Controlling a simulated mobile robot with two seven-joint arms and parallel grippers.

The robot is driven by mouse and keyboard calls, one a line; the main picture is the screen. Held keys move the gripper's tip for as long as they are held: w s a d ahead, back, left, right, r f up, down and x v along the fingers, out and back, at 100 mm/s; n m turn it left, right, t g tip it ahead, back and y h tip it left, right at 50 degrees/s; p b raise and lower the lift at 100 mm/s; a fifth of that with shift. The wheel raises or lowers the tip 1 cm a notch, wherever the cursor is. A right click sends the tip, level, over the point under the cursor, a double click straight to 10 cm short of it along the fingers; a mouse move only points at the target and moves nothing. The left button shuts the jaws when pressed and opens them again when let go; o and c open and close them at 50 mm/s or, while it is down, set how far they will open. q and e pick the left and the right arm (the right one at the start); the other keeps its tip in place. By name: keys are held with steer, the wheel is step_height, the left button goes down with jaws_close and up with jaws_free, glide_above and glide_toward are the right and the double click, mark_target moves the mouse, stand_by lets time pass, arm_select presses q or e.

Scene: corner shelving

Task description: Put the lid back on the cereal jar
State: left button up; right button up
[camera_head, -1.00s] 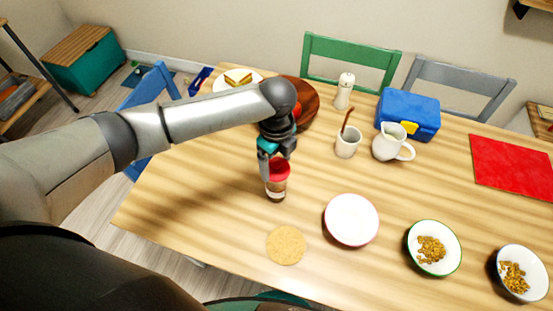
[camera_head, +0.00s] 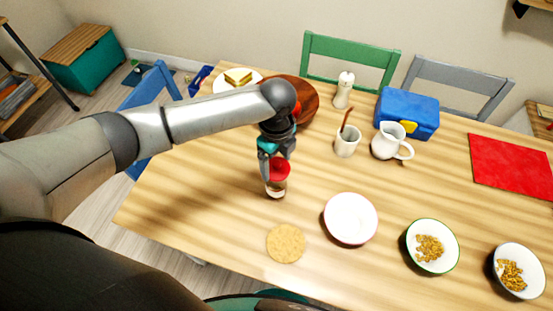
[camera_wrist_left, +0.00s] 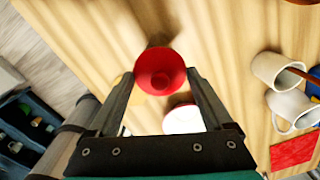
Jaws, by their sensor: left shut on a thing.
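The red lid (camera_head: 279,171) is between the fingertips of my left gripper (camera_head: 277,156), which is shut on it. In the left wrist view the round red lid (camera_wrist_left: 160,72) sits between both fingertips (camera_wrist_left: 160,76). The cereal jar (camera_head: 275,189) stands upright on the table directly below the lid. Only the jar's lower part shows, pale with a dark base. The lid is over the jar's mouth and hides it, so I cannot tell whether it is seated or just above. In the wrist view the lid covers the jar. My right gripper is not in view.
A round cork-coloured mat (camera_head: 286,244) lies in front of the jar. A white bowl (camera_head: 351,218) and two cereal bowls (camera_head: 432,247) (camera_head: 519,270) stand to the right. A cup (camera_head: 347,142), a pitcher (camera_head: 388,141) and a blue lunch box (camera_head: 408,113) stand behind. The table left of the jar is clear.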

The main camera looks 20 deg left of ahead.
arm_select(q)
steer(key=o, duration=1.1)
steer(key=shift+r+p, duration=3.55)
steer(key=shift+p, duration=0.55)
steer(key=shift+f, duration=0.1)
jaws_close()
steer(key=shift+f, duration=0.15)
